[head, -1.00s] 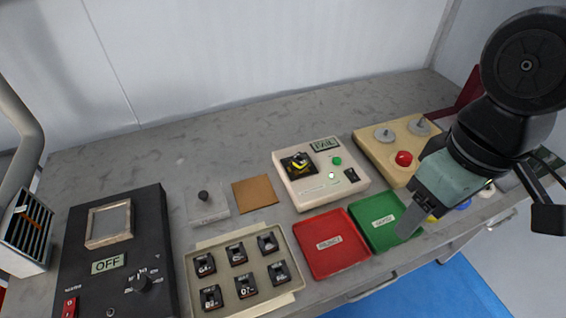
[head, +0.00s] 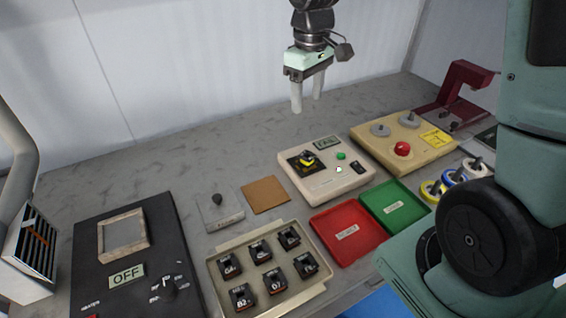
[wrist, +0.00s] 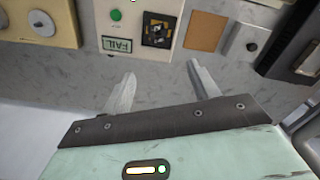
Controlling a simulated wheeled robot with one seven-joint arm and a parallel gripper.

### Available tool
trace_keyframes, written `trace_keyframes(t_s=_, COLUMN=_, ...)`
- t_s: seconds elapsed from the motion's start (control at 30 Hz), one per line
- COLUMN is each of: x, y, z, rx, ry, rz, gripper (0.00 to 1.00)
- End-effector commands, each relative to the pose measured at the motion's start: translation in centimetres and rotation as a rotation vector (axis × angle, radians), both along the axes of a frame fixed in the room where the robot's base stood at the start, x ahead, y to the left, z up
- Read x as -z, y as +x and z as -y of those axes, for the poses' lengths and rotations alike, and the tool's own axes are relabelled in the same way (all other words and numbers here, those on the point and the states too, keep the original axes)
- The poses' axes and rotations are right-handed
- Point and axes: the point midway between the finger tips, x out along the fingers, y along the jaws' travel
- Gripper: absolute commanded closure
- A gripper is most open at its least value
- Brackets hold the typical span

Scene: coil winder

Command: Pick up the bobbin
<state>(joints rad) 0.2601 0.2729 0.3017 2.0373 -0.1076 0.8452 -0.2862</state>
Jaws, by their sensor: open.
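A small black-and-yellow wound part, which looks like the bobbin (head: 307,160), sits in the dark socket of a cream tester (head: 339,187). The tester's display reads FAIL. In the wrist view the bobbin (wrist: 157,37) shows as a dark part in the socket, beyond the fingertips. My gripper (head: 307,104) is open and empty, with its fingers pointing down above the bench behind the tester. In the wrist view the gripper (wrist: 160,72) has its two pale fingers spread apart, and nothing is between them.
A red tray (head: 347,254) and a green tray (head: 413,221) lie in front of the tester. A beige tray (head: 215,273) holds several black labelled parts. A tan box (head: 440,150) with a red button stands right. A dark OFF panel (head: 90,250) stands left. The bench behind is clear.

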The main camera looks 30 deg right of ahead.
Motion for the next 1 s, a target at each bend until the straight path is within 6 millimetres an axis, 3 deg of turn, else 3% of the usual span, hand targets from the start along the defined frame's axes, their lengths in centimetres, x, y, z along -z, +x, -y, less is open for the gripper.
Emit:
trace_keyframes(t_s=0.5, x=9.8, y=-0.2, z=0.0, rx=-0.002, ry=0.001, rz=-0.006, gripper=0.40)
trace_keyframes(t_s=0.83, x=12.6, y=-0.2, z=0.1, rx=-0.001, ry=0.001, rz=-0.004, gripper=0.40)
trace_keyframes(t_s=1.0, x=15.0, y=-0.6, z=0.6, rx=-0.001, ry=0.001, rz=-0.006, gripper=0.40)
